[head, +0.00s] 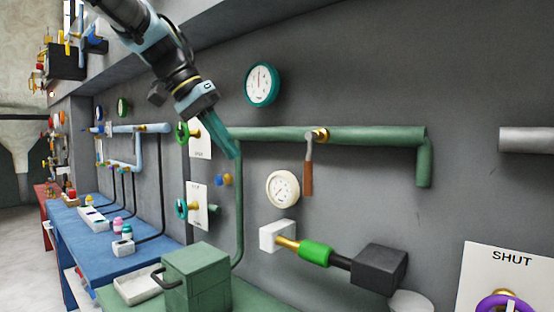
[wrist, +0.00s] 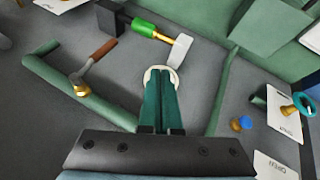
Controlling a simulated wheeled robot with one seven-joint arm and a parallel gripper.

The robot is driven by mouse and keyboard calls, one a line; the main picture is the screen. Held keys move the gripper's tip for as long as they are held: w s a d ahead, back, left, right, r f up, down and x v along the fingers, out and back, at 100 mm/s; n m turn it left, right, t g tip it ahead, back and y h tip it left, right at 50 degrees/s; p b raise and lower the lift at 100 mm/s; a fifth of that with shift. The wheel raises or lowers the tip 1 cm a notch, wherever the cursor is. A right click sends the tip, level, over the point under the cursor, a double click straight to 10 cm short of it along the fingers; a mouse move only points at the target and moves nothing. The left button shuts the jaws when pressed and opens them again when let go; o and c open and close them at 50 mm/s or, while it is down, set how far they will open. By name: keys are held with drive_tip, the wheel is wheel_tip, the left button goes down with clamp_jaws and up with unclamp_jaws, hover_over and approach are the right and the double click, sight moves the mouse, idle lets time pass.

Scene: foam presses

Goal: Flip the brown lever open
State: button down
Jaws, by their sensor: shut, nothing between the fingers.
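The brown lever (head: 308,177) hangs straight down from a brass valve (head: 321,135) on the horizontal green pipe (head: 370,135), so it stands across the pipe. In the wrist view the lever (wrist: 103,49) and its brass valve (wrist: 80,89) lie to the upper left of my fingers. My gripper (head: 234,155) has teal fingers, shut together and empty. In the head view it is left of the lever, overlapping the pipe's left bend. In the wrist view my gripper (wrist: 163,80) covers part of a white dial gauge. It appears clear of the lever.
A teal gauge (head: 262,84) is above the pipe and a white gauge (head: 283,189) below it. A green-gripped rod with a black block (head: 380,268) juts out below the lever. A green box (head: 196,277) stands on the bench.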

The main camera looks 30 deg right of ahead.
sight(308, 167)
drive_tip(key=shift+m+g, duration=0.4)
drive_tip(key=shift+m, duration=0.4)
drive_tip(key=s+r, duration=0.1)
drive_tip(key=r, duration=0.1)
drive_tip(key=s+d+r, duration=0.1)
drive_tip(key=r, duration=0.1)
drive_tip(key=shift+s+d+r, duration=0.1)
drive_tip(key=shift+s, duration=0.25)
drive_tip(key=s+d+f+p, duration=0.4)
drive_tip(key=s+d+f, duration=0.2)
drive_tip(key=d+f, duration=0.1)
drive_tip(key=shift+d+f, duration=0.15)
drive_tip(key=shift+f, duration=0.35)
drive_tip(key=shift+s+d+f, duration=0.1)
drive_tip(key=shift+f, duration=0.05)
